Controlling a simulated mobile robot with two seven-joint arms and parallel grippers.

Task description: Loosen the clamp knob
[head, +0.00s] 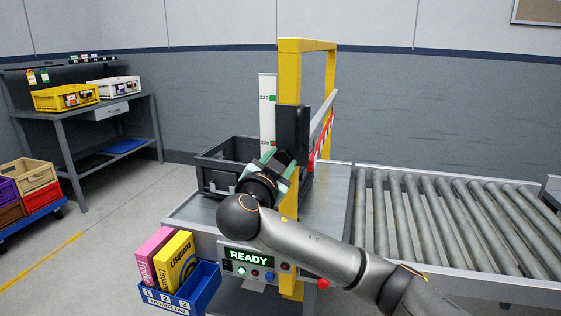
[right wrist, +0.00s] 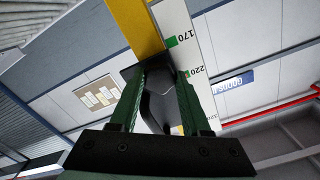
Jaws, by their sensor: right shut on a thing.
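My right gripper (head: 279,162) reaches across to the yellow post of the frame (head: 289,80). In the right wrist view its two green fingers (right wrist: 160,92) are shut on a black knob (right wrist: 157,108), one finger on each side. In the head view a black clamp block (head: 292,127) is on the post just above my gripper, and the knob is hidden behind the gripper. The scale (head: 267,100) stands left of the post. My left gripper is not in view.
A dark grey crate (head: 207,176) stands on the metal table behind my gripper. A panel reading READY (head: 249,258) and a blue bin (head: 203,287) with pink and yellow boxes are at the front. A roller conveyor (head: 450,215) runs to the right.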

